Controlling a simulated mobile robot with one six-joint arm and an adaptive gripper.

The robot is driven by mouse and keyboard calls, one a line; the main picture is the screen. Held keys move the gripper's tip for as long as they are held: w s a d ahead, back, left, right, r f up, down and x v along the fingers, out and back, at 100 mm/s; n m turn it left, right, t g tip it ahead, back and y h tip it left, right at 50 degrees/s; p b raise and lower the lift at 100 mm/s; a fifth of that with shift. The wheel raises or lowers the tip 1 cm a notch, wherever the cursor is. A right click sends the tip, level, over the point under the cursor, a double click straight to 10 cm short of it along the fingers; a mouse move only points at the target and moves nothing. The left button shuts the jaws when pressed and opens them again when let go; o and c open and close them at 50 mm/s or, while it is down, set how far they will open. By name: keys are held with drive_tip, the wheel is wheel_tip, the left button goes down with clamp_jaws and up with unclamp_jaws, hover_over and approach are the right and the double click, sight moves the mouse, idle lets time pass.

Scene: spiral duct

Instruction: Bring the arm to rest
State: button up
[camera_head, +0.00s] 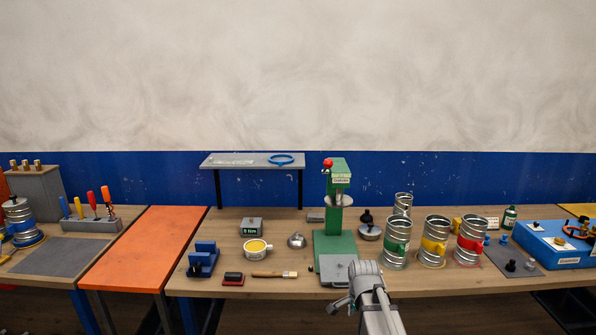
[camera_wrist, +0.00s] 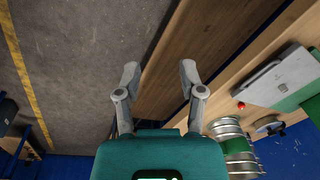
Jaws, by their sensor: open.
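My gripper (camera_wrist: 160,72) is open, with its two grey fingers spread apart and nothing between them in the wrist view. Below the fingers there I see the bench's front edge and the dark floor. In the head view my grey arm rises from the bottom, right of centre, and my gripper (camera_head: 341,305) is small and partly hidden by the wrist. It is in front of the bench's front edge, just below the green press (camera_head: 336,245), and appears apart from everything.
The wooden bench (camera_head: 210,285) carries metal duct pieces with green (camera_head: 396,243), yellow (camera_head: 434,241) and red (camera_head: 470,240) bands, right of my arm. A brush (camera_head: 273,274) and a blue holder (camera_head: 203,260) are left. Open floor (camera_wrist: 75,60) lies before the bench.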

drive_tip(key=s+f+n+b, duration=0.3)
drive_tip(key=s+n, duration=0.3)
drive_tip(key=s, duration=0.1)
drive_tip(key=s+f+n+g+b, duration=0.1)
drive_tip(key=s+f+n+b, duration=0.2)
drive_tip(key=s+n, duration=0.3)
drive_tip(key=shift+s+f, duration=0.5)
drive_tip(key=shift+s, duration=0.25)
drive_tip(key=shift+a, duration=0.15)
idle(1.3)
